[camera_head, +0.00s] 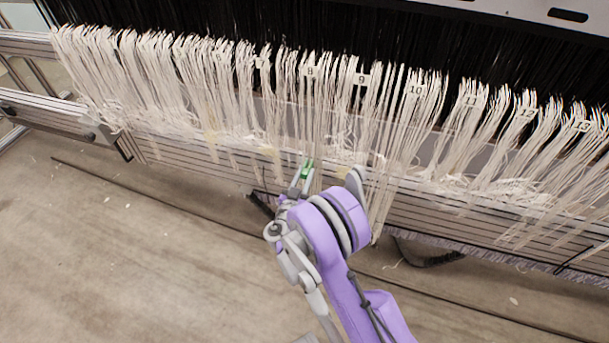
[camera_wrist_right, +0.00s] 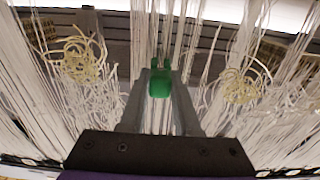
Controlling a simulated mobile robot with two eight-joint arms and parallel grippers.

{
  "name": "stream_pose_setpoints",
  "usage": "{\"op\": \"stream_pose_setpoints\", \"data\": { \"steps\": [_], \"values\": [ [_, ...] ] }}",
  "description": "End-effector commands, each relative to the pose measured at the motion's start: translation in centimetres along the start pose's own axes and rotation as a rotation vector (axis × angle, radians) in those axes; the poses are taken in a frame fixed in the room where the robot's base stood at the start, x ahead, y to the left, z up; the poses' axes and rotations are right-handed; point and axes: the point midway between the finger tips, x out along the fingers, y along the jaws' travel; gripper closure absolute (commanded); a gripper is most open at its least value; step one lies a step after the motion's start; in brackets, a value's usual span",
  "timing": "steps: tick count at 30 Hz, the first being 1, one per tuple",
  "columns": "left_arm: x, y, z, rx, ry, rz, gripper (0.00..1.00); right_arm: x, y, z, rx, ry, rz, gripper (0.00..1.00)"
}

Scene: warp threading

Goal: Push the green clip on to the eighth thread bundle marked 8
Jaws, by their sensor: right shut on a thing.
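The green clip (camera_head: 306,170) is held at the tips of my right gripper (camera_head: 305,178) in the head view. In the right wrist view the green clip (camera_wrist_right: 160,83) sits between the two grey fingers of the right gripper (camera_wrist_right: 160,92), its prongs pointing away from the palm among white threads. The eighth thread bundle (camera_head: 306,105) hangs with its tag marked 8 (camera_head: 311,71) above the clip in the head view. The clip is in front of or at this bundle's lower part; I cannot tell whether threads lie between its prongs. My left gripper is not in view.
Neighbouring bundles hang close on both sides, including the one tagged 9 (camera_head: 361,79) and the one tagged 10 (camera_head: 415,89). A slatted metal beam (camera_head: 180,152) runs behind the threads. Tangled yarn (camera_wrist_right: 78,62) hangs left of the fingers in the wrist view.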

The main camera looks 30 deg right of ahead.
Motion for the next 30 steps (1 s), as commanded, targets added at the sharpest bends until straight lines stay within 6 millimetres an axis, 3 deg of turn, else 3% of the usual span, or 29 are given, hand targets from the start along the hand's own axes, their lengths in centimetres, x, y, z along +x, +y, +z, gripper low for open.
{"op": "stream_pose_setpoints", "data": {
  "steps": [30],
  "values": [
    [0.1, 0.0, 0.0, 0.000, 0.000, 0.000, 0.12, 0.9, 0.0, 0.1, 0.000, 0.000, 0.000, 1.00]
  ]
}}
